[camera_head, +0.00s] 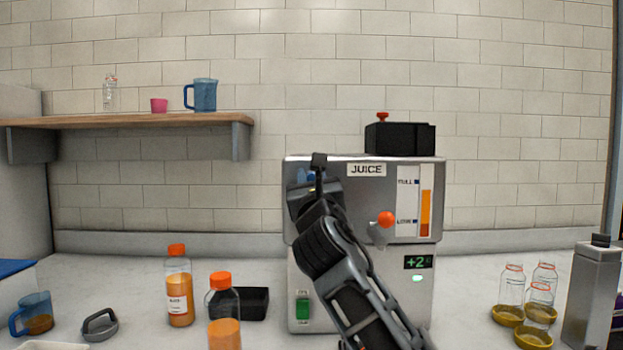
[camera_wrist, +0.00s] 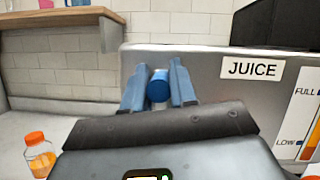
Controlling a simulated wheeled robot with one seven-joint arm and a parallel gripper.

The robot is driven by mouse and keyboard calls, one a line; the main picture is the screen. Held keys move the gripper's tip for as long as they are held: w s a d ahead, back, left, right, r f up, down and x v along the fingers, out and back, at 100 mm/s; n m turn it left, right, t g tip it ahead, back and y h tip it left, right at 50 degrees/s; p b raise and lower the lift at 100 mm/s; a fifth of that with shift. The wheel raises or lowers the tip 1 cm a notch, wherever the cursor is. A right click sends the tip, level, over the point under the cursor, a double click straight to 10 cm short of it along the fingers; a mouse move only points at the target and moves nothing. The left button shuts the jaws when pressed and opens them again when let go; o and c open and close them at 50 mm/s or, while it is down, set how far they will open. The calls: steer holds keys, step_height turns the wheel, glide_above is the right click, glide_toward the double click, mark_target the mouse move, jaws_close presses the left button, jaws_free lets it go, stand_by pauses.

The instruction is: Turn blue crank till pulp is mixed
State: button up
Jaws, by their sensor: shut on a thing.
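The juicer (camera_head: 362,170) is a silver metal box labelled JUICE, standing on the counter against the tiled wall. The blue crank (camera_wrist: 158,88) shows in the wrist view as a round blue knob between my gripper's two blue fingers. My gripper (camera_wrist: 158,84) is shut on it at the juicer's upper left front. In the head view my arm covers most of the crank and only a small patch of blue (camera_head: 311,177) shows. The level gauge (camera_head: 426,205) on the juicer's right has an orange bar reaching near FULL. The pulp inside cannot be seen.
An orange knob (camera_head: 386,219) sits right of my arm. Orange-capped bottles (camera_head: 179,290) and a black tray (camera_head: 254,304) stand left of the juicer. Glass bottles (camera_head: 512,287) and a grey container (camera_head: 592,295) stand right. A shelf (camera_head: 120,121) hangs at upper left.

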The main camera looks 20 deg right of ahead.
jaws_close()
steer(key=shift+m, duration=0.3)
